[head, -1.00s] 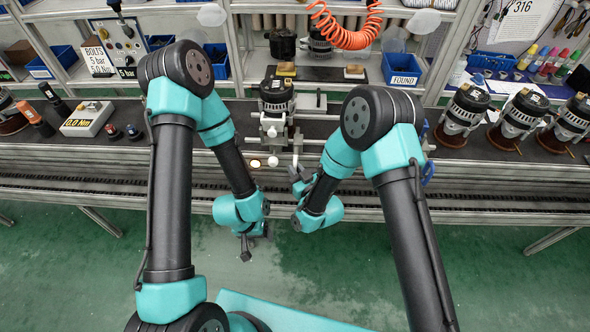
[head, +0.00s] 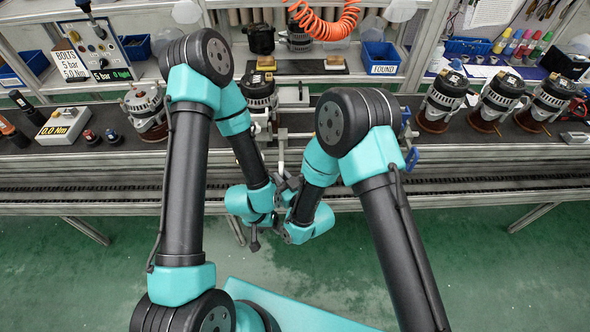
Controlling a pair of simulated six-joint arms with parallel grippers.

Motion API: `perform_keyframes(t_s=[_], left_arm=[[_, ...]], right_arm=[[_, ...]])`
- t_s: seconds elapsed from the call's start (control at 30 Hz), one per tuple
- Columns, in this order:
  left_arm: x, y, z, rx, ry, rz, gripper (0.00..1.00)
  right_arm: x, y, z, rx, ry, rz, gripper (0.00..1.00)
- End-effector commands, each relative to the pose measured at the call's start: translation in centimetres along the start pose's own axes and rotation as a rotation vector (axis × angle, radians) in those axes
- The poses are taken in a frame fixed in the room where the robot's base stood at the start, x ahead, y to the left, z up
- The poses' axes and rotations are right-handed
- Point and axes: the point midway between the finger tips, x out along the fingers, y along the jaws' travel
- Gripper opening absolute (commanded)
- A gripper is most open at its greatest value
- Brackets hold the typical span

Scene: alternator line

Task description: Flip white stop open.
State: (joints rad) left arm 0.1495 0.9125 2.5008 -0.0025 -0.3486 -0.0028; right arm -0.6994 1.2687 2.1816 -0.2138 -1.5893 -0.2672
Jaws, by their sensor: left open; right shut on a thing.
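The white stop (head: 281,153) shows as a pale upright bar at the front edge of the line, just in front of the middle alternator (head: 259,91). My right gripper (head: 284,182) is shut at the lower end of this bar, though its fingertips are small and partly hidden by its own wrist. My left gripper (head: 254,240) is open and empty. It hangs lower, in front of the line's edge and apart from the stop. My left forearm hides part of the fixture around the middle alternator.
Several alternators stand on the dark belt, on the right (head: 497,99) and one on the left (head: 148,112). A grey torque box (head: 62,125) is at far left. A blue FOUND bin (head: 379,58) and an orange coiled hose (head: 325,20) are behind. The green floor in front is clear.

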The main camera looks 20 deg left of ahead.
Motion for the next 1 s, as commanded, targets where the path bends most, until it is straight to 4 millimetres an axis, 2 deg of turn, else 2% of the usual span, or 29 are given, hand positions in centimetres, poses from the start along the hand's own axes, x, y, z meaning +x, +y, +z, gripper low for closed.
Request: perform_keyframes(t_s=[0.33,0.37,0.47,0.77,1.0], left_arm=[[0.0,0.0,0.0,-0.001,0.000,0.000,0.60],[0.0,0.0,0.0,-0.001,0.000,0.000,0.60],[0.0,0.0,0.0,-0.001,0.000,0.000,0.60],[0.0,0.0,0.0,-0.001,0.000,0.000,0.60],[0.0,0.0,0.0,-0.001,0.000,0.000,0.60]], right_arm=[[-0.2,-0.6,0.0,0.001,-0.002,-0.010,0.00],[-0.2,-0.7,0.0,0.001,-0.002,-0.010,0.15],[-0.2,-0.6,0.0,0.001,-0.002,-0.010,0.24],[-0.3,-0.6,0.0,0.001,-0.001,-0.009,0.24],[-2.2,-1.1,0.1,0.001,-0.002,-0.021,0.24]])
